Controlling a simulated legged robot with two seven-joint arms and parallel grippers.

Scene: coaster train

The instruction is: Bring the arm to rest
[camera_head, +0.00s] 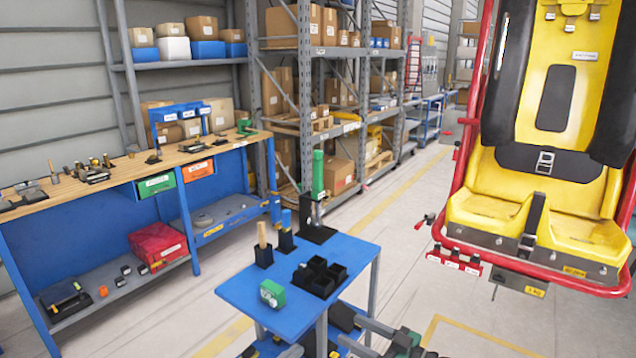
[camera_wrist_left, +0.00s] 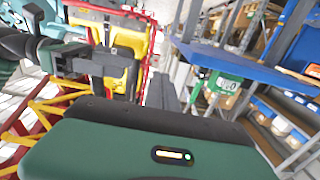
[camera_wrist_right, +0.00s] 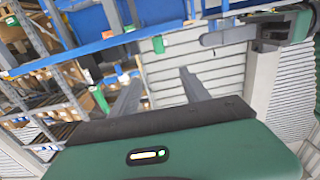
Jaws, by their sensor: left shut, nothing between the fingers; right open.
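My left gripper (camera_wrist_left: 165,82) shows in the left wrist view with its two grey fingers close together and nothing between them. It is near the blue cart's edge, and I cannot tell the exact gap. My right gripper (camera_wrist_right: 160,77) shows in the right wrist view with its fingers spread wide and nothing between them. In the head view the right gripper (camera_head: 362,335) is low at the bottom edge, in front of the blue cart (camera_head: 240,290). The left gripper is barely visible or cut off there. Most of both arms is out of view.
The cart top holds a green-and-white block (camera_head: 272,293), a black compartment tray (camera_head: 319,277), a cup with a wooden handle (camera_head: 263,245) and a green upright tool (camera_head: 318,175). A yellow coaster seat (camera_head: 540,190) stands right. A workbench (camera_head: 110,182) stands left.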

